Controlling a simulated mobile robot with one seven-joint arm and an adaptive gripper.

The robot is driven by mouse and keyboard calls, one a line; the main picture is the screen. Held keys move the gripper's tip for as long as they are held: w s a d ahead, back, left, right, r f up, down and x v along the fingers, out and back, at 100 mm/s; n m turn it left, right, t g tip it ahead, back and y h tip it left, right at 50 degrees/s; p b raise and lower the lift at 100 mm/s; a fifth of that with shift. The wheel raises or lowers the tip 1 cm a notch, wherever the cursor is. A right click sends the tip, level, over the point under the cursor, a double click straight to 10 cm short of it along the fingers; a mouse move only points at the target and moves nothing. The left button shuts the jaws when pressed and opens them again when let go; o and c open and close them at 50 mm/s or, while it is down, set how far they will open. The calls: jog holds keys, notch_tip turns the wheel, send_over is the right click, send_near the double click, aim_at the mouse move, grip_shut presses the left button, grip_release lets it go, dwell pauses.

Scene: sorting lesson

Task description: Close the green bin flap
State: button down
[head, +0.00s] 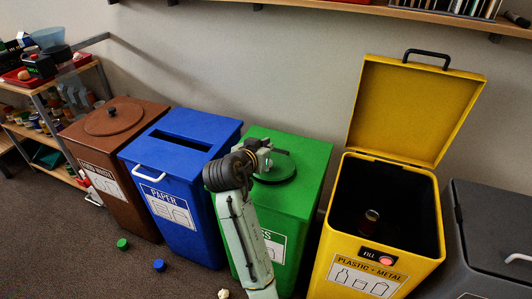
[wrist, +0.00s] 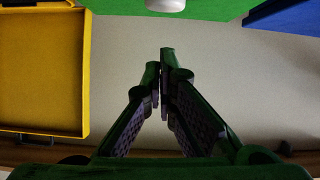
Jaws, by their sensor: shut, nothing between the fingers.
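The green bin (head: 312,165) stands between the blue bin and the yellow bin in the head view. A round dark-green flap (head: 284,170) is on its top, partly hidden by my wrist and gripper; I cannot tell whether it lies fully flat. My gripper (head: 264,152) is over the bin's top beside the flap; contact cannot be made out. In the wrist view my gripper (wrist: 160,66) is shut and empty, its fingertips together against the pale wall. The green bin's top (wrist: 110,4) shows at that view's upper edge. A small white part (wrist: 165,4) there is cut off.
The yellow bin (head: 330,245) stands right of the green one with its yellow lid (head: 412,110) raised; the lid also shows in the wrist view (wrist: 40,70). Blue (head: 200,130), brown (head: 135,120) and grey (head: 490,215) bins flank them. Bottle caps (head: 159,265) lie on the floor.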

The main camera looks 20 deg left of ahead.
aim_at(264, 175)
jog(key=shift+s+f, duration=0.25)
jog(key=shift+f, duration=1.05)
jog(key=shift+f, duration=0.15)
jog(key=f+b, duration=0.1)
jog(key=b, duration=0.1)
jog(key=s+f+t+b, duration=0.1)
jog(key=b, duration=0.1)
jog(key=shift+s+f+t+b, duration=0.3)
jog(key=shift+t+b, duration=0.2)
jog(key=shift+b, duration=0.55)
jog(key=shift+r, duration=0.1)
jog(key=shift+r, duration=0.1)
